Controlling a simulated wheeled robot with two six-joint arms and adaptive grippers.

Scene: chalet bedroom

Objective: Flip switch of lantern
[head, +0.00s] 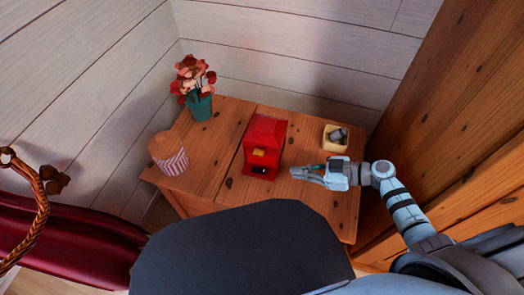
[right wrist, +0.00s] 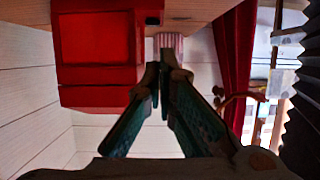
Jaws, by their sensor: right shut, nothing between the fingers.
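The red lantern (head: 265,132) stands upright on the wooden table, with a yellow part (head: 259,153) and a dark opening in its front. My right gripper (head: 294,172) is shut and empty, just right of the lantern near its base, fingertips pointing left and a small gap apart from it. In the right wrist view, which looks upside down, the lantern (right wrist: 97,40) fills the upper left, beside the closed fingertips (right wrist: 159,68). A small dark piece (right wrist: 153,20) shows at its edge; I cannot tell whether it is the switch. My left gripper is out of view.
The wooden table (head: 225,168) also holds a red-striped jar (head: 173,163), a teal flower vase (head: 200,107) and a yellow box (head: 336,138) with grey things inside. A wooden wall (head: 440,110) stands close on the right. The table's front right is clear.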

